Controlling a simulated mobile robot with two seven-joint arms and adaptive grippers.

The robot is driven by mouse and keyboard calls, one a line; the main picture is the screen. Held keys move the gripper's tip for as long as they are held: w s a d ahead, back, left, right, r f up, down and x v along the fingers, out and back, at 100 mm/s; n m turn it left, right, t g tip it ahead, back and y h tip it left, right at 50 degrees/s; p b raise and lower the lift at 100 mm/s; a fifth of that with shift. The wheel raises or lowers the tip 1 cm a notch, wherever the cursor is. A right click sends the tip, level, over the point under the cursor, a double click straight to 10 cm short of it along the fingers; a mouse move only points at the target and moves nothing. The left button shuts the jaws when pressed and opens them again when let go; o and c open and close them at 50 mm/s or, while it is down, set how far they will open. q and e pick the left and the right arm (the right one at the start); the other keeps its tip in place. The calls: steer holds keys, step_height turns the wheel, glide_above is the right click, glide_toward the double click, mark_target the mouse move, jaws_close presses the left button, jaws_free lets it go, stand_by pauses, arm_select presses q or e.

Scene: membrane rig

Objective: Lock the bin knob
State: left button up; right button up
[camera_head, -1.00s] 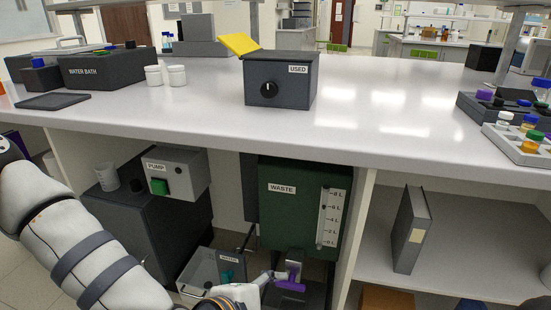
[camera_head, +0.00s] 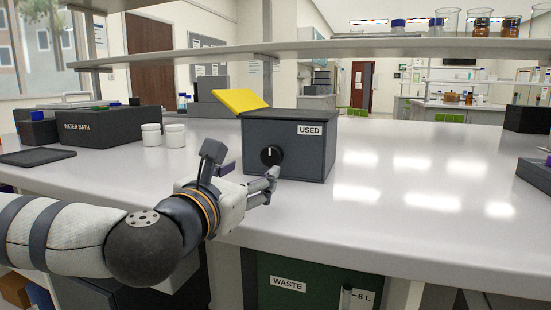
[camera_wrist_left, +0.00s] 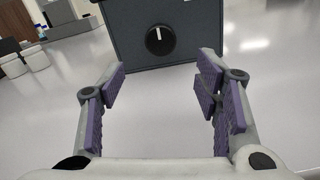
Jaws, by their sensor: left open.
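The bin is a dark grey box labelled USED (camera_head: 305,160), standing on the white bench with a yellow lid or flap (camera_head: 240,100) tilted up at its left top. Its round black knob (camera_head: 271,156) is on the front face, with a white mark pointing straight up. The knob also shows in the left wrist view (camera_wrist_left: 160,40). My left gripper (camera_head: 243,165) is in front of the bin, its fingers spread to either side of the knob and short of it. In the left wrist view the open purple-padded fingers (camera_wrist_left: 161,80) hold nothing. My right gripper is out of view.
A water bath (camera_head: 110,126) and two white jars (camera_head: 163,135) stand left of the bin. A shelf (camera_head: 330,46) crosses above the bench. A green WASTE container (camera_head: 300,285) sits under the bench.

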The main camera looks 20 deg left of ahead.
mark_target(269, 159)
arm_select(q)
steer(key=w, duration=1)
steer(key=shift+d, duration=0.2)
steer(key=shift+s, duration=0.1)
steer(key=c, duration=1.2)
